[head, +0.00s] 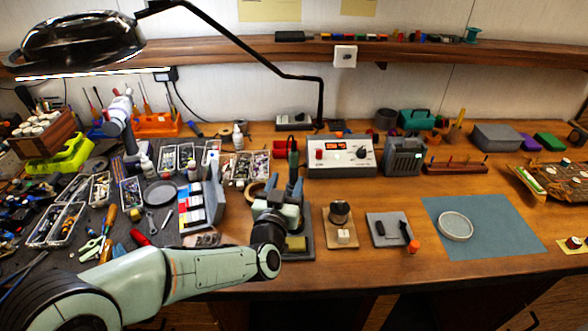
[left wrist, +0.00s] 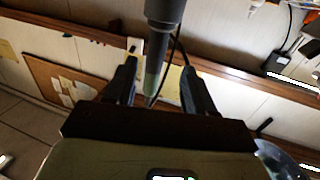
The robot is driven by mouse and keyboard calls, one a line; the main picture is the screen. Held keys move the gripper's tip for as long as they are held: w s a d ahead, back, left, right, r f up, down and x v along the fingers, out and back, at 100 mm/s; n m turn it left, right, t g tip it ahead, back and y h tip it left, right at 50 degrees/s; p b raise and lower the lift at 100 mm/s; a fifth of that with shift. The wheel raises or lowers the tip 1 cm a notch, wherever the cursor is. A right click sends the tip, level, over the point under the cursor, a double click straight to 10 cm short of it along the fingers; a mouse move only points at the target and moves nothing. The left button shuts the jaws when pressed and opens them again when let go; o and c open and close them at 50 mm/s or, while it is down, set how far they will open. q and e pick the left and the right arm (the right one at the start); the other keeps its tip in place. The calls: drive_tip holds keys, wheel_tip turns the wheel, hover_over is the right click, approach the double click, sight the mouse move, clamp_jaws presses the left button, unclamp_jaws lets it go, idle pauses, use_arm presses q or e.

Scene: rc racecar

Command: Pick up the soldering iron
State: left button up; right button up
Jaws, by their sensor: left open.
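In the left wrist view the iron (left wrist: 158,60) is a dark shaft with a pale green part, lying between my two fingers. My left gripper (head: 289,187) is open around it in the head view. The same gripper (left wrist: 158,85) shows in the left wrist view with a gap beside each finger. The iron's lower part and its stand are mostly hidden by my gripper and arm. My right gripper is not in view.
A soldering station (head: 341,155) with a lit display stands behind and to the right. A lamp arm (head: 320,100) comes down behind the iron. A colour-marked box (head: 200,205) and parts trays crowd the left. A blue mat (head: 490,215) lies right, with bare wood around it.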

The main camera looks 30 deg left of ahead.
sight(296, 166)
use_arm(q)
drive_tip(key=x, duration=0.2)
drive_tip(key=p+x, duration=0.1)
drive_tip(key=x, duration=0.4)
drive_tip(key=shift+w+d, duration=0.25)
drive_tip(key=c, duration=1)
